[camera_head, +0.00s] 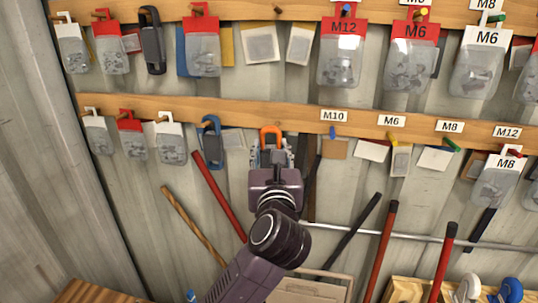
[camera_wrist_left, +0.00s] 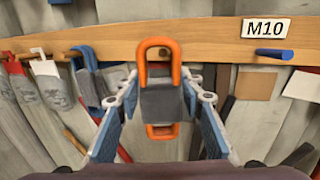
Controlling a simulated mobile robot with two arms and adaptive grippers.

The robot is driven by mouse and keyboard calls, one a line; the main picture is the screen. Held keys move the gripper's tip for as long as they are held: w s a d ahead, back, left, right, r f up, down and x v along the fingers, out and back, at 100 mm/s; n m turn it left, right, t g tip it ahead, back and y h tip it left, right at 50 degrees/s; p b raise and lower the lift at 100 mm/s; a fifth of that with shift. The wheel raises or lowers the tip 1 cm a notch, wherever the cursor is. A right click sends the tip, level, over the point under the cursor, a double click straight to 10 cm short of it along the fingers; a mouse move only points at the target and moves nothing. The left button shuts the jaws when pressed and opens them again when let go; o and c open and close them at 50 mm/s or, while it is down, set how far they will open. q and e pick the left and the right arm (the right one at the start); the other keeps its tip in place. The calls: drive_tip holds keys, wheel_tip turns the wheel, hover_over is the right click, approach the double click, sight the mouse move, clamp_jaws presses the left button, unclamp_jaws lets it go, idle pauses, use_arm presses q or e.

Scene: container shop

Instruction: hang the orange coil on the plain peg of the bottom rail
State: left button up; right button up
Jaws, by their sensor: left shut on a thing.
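The orange coil (camera_head: 270,128) is held upright against the bottom rail (camera_head: 380,133). In the left wrist view the coil (camera_wrist_left: 157,42) shows a tall orange loop above a dark grey band, with a bit of orange below. My left gripper (camera_head: 273,160) is shut on the band, its fingers (camera_wrist_left: 160,104) on either side. My right gripper is out of view.
A blue-looped dark coil (camera_head: 211,140) hangs left of my gripper. A blue peg (camera_head: 333,132) under the M10 label (camera_head: 334,115) is to the right. Bagged parts hang along both rails. Long-handled tools lean below.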

use_arm(q)
drive_tip(key=shift+w+d+f, duration=0.1)
drive_tip(key=shift+w+d, duration=0.05)
drive_tip(key=shift+w, duration=0.7)
drive_tip(key=w, duration=0.2)
drive_tip(key=w+b, duration=0.1)
drive_tip(key=shift+w+d+f, duration=0.25)
drive_tip(key=shift+w+d, duration=0.05)
drive_tip(key=shift+d, duration=0.1)
drive_tip(key=o, duration=1.3)
